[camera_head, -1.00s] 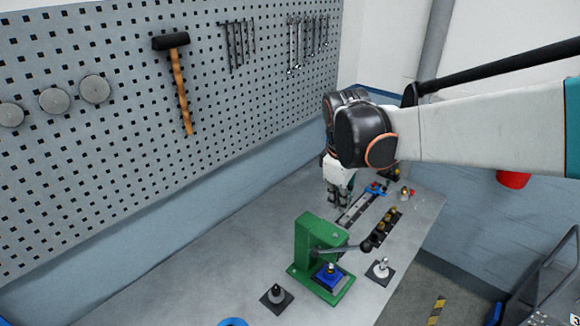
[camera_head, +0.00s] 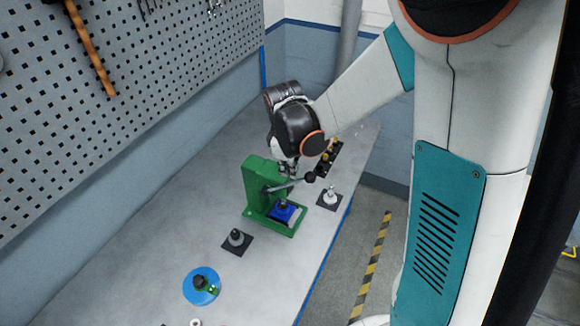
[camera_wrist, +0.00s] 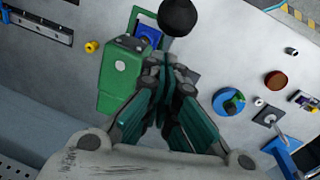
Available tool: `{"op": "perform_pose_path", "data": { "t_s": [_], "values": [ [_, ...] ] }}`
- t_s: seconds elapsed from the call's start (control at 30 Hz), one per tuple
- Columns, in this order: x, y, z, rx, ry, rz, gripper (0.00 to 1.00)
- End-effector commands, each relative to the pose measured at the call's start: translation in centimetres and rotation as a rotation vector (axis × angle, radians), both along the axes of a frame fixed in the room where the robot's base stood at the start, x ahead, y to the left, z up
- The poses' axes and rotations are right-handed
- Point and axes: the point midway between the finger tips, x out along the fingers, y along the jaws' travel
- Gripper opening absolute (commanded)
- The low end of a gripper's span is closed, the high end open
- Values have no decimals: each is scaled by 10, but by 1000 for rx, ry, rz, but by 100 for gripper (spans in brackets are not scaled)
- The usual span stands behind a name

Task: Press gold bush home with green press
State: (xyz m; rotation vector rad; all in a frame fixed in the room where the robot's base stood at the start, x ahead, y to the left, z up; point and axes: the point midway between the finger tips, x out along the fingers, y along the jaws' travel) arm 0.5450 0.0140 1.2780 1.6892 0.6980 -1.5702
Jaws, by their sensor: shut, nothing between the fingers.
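The green press (camera_head: 258,190) stands on the table. Its lever ends in a black ball knob (camera_head: 310,177), which shows large in the wrist view (camera_wrist: 177,16). A blue block (camera_head: 288,211) sits in the press under its head, with a small dark and pale part on top; the gold bush cannot be made out there. My gripper (camera_head: 289,168) is shut and empty, close beside the lever behind the press. In the wrist view, its teal fingers (camera_wrist: 163,72) come together near the press body and lever, below the knob. Contact with the lever is unclear.
A dark rack (camera_head: 328,158) with gold parts lies behind the press. A pad with a white post (camera_head: 331,197) is to the right, one with a grey post (camera_head: 237,239) to the front left. A blue disc (camera_head: 202,286) lies nearer. A yellow part (camera_wrist: 91,47) shows in the wrist view.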

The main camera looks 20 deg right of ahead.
Motion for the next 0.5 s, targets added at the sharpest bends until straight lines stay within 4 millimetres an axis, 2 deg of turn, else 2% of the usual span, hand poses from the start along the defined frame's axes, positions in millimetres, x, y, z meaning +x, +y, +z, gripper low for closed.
{"op": "perform_pose_path", "data": {
  "t_s": [0.5],
  "values": [
    [-3, -5, -6, 5, -4, 0, 0]
  ]
}}
